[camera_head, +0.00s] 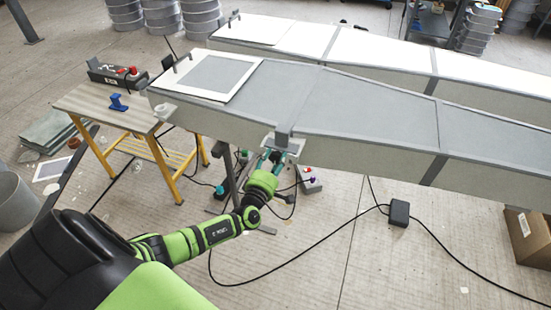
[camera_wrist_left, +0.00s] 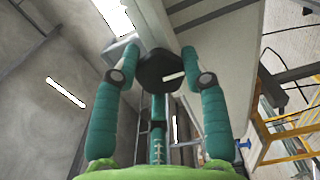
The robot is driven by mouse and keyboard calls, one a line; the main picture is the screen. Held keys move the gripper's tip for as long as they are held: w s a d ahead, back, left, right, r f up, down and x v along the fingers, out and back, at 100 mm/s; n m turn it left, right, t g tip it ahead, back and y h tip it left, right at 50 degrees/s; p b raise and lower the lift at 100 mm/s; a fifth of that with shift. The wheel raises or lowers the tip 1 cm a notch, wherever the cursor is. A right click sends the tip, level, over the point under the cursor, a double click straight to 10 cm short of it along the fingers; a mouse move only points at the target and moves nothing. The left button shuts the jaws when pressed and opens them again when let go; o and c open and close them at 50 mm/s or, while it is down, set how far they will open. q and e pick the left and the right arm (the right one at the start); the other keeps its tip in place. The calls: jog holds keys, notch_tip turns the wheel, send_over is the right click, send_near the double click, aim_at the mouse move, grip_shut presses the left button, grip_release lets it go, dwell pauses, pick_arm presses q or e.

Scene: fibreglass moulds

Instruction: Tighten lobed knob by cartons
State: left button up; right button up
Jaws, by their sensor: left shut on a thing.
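A dark, lobed knob (camera_wrist_left: 165,70) sits between the two teal fingers of my left gripper (camera_wrist_left: 160,74) in the left wrist view. The fingers are shut on its sides. In the head view my left gripper (camera_head: 270,160) is just below the grey clamp bracket (camera_head: 284,140) on the near side of the long mould (camera_head: 390,105). The knob cannot be made out there, behind the gripper and bracket. My right gripper is in neither view. A brown carton (camera_head: 528,238) stands on the floor at the right edge of the head view.
A wooden workbench (camera_head: 85,98) on yellow legs stands left of the mould, with a blue clamp (camera_head: 118,102) on it. A black box (camera_head: 399,212) with cables lies on the floor. A second long mould (camera_head: 380,52) runs behind. Open floor lies in front.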

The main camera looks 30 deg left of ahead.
pick_arm(q)
jog(key=shift+s+a+f, duration=0.1)
jog(key=shift+a, duration=0.3)
jog(key=o, duration=1.1)
jog(key=shift+o, duration=0.2)
jog(key=shift+a, duration=0.15)
jog(key=shift+s+d, duration=0.3)
jog(key=v, duration=1.1)
jog(key=shift+s, duration=0.2)
jog(key=shift+a, duration=0.1)
